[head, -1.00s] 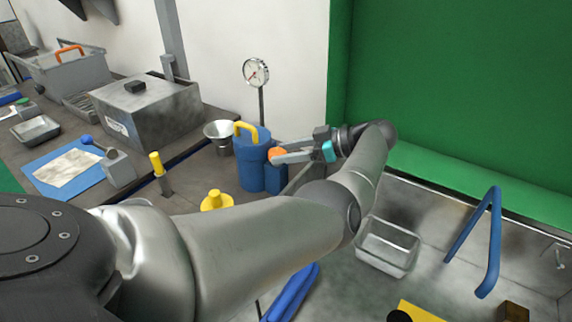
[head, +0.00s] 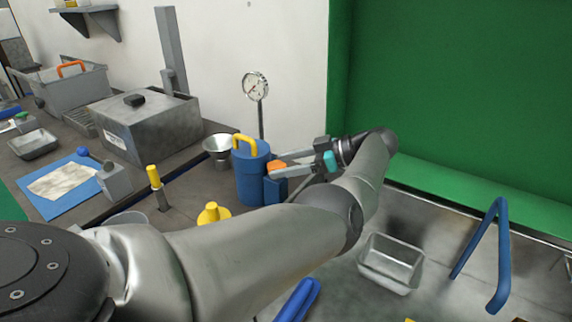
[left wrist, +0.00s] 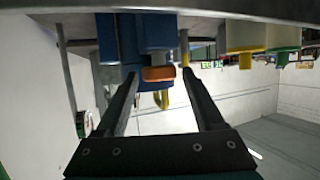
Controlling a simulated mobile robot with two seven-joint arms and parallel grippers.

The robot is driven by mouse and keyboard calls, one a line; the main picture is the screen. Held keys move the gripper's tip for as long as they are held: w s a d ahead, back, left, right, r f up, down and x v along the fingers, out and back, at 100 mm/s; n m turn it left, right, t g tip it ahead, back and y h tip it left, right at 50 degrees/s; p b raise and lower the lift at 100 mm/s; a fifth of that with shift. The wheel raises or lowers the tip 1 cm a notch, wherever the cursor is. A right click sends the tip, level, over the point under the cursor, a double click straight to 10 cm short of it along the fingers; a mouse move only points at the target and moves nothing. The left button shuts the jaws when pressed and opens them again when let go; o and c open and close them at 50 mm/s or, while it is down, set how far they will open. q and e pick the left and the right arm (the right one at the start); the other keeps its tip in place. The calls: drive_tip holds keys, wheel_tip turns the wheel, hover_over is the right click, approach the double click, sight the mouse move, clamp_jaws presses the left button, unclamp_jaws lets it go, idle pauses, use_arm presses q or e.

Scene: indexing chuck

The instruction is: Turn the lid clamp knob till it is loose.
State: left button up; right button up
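The lid clamp knob (head: 277,165) is a small orange piece on a blue block beside a blue canister (head: 252,178) with a yellow handle. My left gripper (head: 271,163) reaches the knob from the right, its two fingers apart. In the left wrist view the orange knob (left wrist: 158,73) lies between the tips of the open left gripper (left wrist: 160,76), with a visible gap on each side. That view is turned over, with the canister (left wrist: 127,35) at the top. I cannot tell how tight the knob is. My right gripper is not in view.
A gauge (head: 256,87) stands on a post behind the canister, and a funnel (head: 217,148) is to its left. A yellow knobbed part (head: 211,213) is in front. A metal tray (head: 391,263) and a bent blue bar (head: 484,255) lie right of my arm. A green wall rises behind.

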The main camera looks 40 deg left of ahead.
use_arm(q)
drive_tip(key=shift+o, duration=0.9)
drive_tip(key=shift+r, duration=0.2)
wheel_tip(320, 180, up, 20)
drive_tip(key=p, duration=0.5)
drive_tip(key=shift+f, duration=0.15)
